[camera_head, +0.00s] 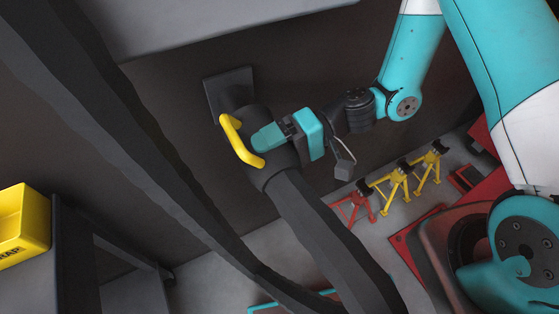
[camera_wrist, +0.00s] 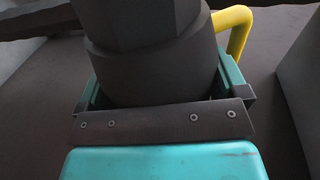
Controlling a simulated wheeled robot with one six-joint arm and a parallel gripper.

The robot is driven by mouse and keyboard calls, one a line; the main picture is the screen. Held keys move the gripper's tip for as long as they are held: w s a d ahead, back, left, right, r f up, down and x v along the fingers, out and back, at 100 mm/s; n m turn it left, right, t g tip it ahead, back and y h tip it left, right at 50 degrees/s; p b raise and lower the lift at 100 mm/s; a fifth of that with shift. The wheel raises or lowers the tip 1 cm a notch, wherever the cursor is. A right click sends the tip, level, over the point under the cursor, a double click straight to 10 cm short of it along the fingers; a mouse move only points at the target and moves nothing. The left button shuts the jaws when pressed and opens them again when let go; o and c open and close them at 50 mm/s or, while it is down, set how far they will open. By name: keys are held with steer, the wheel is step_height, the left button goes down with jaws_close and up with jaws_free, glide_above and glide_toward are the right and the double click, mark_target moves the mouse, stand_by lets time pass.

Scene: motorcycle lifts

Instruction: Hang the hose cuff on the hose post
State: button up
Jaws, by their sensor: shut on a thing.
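The hose cuff (camera_head: 262,172) is a dark thick cylinder with a yellow handle (camera_head: 238,142) on its left side. It sits at the upper end of a dark hose (camera_head: 325,232). My gripper (camera_head: 268,138) is shut on the cuff from the right; the wrist view also shows the cuff (camera_wrist: 150,65) between the teal jaws, with the yellow handle (camera_wrist: 236,26) behind. The hose post (camera_head: 228,90) has a dark square plate on the dark wall. The cuff's upper end overlaps the post in the head view; I cannot tell whether it is around the post or in front.
Another dark hose (camera_head: 150,150) crosses the left side, close to the camera. A yellow bin (camera_head: 22,222) stands at the left. Red and yellow stands (camera_head: 395,185) and red equipment (camera_head: 410,245) are at the lower right. A grey surface (camera_head: 190,25) overhangs the top.

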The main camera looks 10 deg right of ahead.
steer(key=shift+w+a, duration=0.25)
steer(key=shift+w, duration=0.6)
steer(key=shift+w+a, duration=0.25)
steer(key=shift+w, duration=0.55)
steer(key=shift+w+a, duration=0.25)
steer(key=shift+w, duration=0.6)
steer(key=o, duration=1)
steer(key=shift+c, duration=0.2)
